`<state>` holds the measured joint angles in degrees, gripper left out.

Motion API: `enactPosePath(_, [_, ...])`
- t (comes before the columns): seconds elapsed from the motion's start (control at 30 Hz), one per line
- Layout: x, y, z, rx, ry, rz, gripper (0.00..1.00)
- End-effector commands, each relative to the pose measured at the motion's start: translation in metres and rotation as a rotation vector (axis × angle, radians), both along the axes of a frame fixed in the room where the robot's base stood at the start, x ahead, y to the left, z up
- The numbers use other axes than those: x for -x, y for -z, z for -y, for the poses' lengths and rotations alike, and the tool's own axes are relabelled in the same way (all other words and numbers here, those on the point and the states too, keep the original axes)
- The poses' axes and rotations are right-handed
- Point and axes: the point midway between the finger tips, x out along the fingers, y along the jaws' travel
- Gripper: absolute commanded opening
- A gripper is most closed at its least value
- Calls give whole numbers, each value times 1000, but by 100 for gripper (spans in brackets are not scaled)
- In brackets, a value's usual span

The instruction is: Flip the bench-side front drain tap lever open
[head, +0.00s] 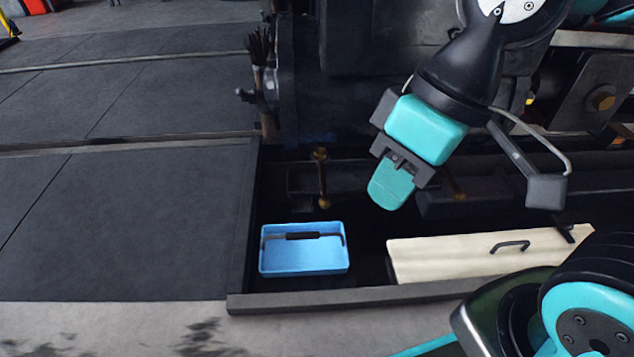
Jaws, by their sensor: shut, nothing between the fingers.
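My gripper (391,187) points down in the middle of the head view, with its turquoise fingers together and nothing visible between them. A brass drain tap (322,178) stands upright to the left of my gripper, below the tram's dark front end.
A blue tray (303,262) with a dark handle sits in the pit below the brass tap. A pale wooden board (440,257) with a handle lies to its right. The pit's raised edge (300,301) runs in front. The dark floor (120,220) at left is clear.

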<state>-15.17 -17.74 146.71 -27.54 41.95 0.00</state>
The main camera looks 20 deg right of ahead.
Motion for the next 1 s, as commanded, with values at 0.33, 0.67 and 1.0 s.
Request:
enactPosePath(0.33, [0,-119,0,-1,0,2,0])
enactPosePath(0.67, [0,-136,0,0,0,0,0])
enactPosePath(1.0, [0,-135,0,0,0,0,0])
